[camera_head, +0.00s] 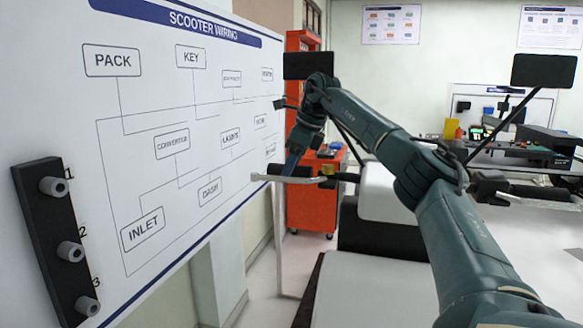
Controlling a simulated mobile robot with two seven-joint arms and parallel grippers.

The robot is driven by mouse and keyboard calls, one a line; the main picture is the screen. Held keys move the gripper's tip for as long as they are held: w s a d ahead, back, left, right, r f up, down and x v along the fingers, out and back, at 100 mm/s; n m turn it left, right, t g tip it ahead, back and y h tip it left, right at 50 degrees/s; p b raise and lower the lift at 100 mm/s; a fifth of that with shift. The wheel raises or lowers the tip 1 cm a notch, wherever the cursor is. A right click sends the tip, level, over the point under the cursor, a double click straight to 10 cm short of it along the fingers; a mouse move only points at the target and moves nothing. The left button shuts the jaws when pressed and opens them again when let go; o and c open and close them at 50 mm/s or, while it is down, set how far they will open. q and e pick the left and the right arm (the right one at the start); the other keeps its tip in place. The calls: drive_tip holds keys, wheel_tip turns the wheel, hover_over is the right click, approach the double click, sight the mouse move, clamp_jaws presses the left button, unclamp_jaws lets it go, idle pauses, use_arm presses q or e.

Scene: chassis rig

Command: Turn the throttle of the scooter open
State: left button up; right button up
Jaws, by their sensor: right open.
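The scooter's handlebar shows in the head view as two dark ends: the left end (346,177) near mid-picture and the right end (490,187) at the far right. Which one carries the throttle I cannot tell for sure. My left gripper is not in view.
A wiring board (190,120) with a dark strip of pegs (52,230) fills the left side. Mirrors (308,66) and (543,71) stand above the scooter. An orange cabinet (313,205) and a cluttered bench (520,150) stand behind. Grey floor is open at right.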

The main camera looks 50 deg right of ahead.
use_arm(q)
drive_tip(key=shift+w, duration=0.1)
use_arm(e)
drive_tip(key=shift+w+f, duration=0.2)
drive_tip(key=shift+f, duration=0.2)
